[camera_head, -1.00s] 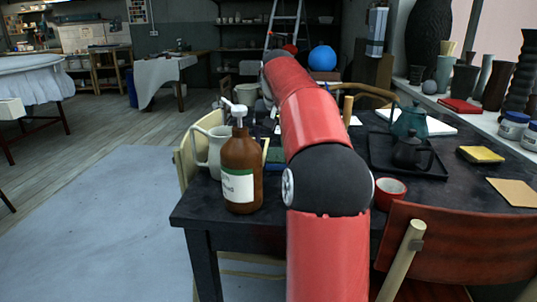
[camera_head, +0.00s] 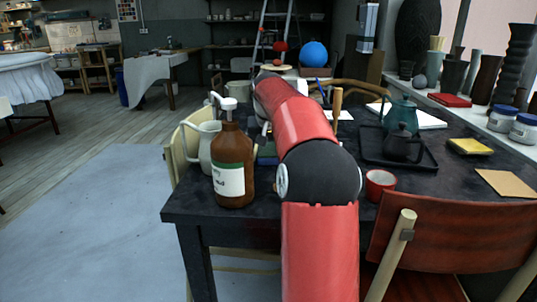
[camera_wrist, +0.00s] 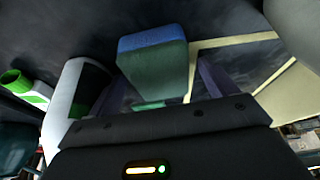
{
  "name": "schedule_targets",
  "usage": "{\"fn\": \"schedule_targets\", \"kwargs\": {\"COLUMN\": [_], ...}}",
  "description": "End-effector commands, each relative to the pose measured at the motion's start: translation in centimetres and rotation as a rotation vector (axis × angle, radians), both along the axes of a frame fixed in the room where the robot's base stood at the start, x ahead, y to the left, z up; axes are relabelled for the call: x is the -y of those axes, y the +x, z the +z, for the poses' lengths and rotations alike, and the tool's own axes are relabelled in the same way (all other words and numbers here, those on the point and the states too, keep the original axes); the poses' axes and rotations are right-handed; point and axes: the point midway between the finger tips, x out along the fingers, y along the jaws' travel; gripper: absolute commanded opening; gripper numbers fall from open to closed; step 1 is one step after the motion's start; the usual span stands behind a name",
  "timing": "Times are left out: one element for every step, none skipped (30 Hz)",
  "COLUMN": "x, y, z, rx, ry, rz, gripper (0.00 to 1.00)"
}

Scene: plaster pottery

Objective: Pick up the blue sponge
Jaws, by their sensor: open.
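The blue sponge (camera_wrist: 153,40), with a blue upper face and a green side, lies on the dark table in the wrist view. A small bluish part of it (camera_head: 267,160) shows in the head view beside my red arm, which hides the rest. My gripper (camera_wrist: 158,88) is open in the wrist view, with one finger on each side of the sponge's near part. I cannot tell whether the fingers touch it. In the head view my gripper is hidden behind my arm.
A brown pump bottle (camera_head: 233,170) and a pale pitcher (camera_head: 200,146) stand left of my arm. A red cup (camera_head: 379,184), a dark tray (camera_head: 428,163) with teapots and a wooden chair (camera_head: 450,240) are to the right. A white cylindrical object (camera_wrist: 67,100) is left of my gripper.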

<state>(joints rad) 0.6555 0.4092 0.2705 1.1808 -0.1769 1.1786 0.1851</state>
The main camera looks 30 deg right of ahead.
Motion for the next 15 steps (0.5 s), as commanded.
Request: {"fn": "schedule_targets", "kwargs": {"x": [-0.02,-0.02,-0.02,-0.03,-0.03,-0.03,-0.03,-0.03,-0.03,-0.03,-0.03,-0.03,-0.02,-0.02,-0.02], "y": [0.0,0.0,0.0,0.0,-0.01,-0.01,0.01,0.01,0.01,0.01,0.01,0.01,0.0,0.0,0.0], "z": [-0.05,-0.08,-0.12,-0.17,-0.21,-0.27,-0.31,-0.34,-0.37,-0.4,-0.41,-0.43,-0.43,-0.43,-0.43], "rx": [0.0,0.0,0.0,0.0,0.0,0.0,0.0,0.0,0.001,0.001,0.001,0.001,0.001,0.001,0.001], "ry": [0.0,0.0,0.0,0.0,0.0,0.0,0.0,0.0,-0.001,-0.001,-0.001,-0.001,-0.001,-0.001,-0.001], "rz": [0.0,0.0,0.0,0.0,0.0,0.001,0.001,0.001,0.001,0.001,0.001,0.001,0.001,0.0,0.0], "gripper": [0.85,0.85,0.85,0.85,0.85,0.85,0.85,0.85,0.85,0.85,0.85,0.85,0.85,0.85,0.85]}}
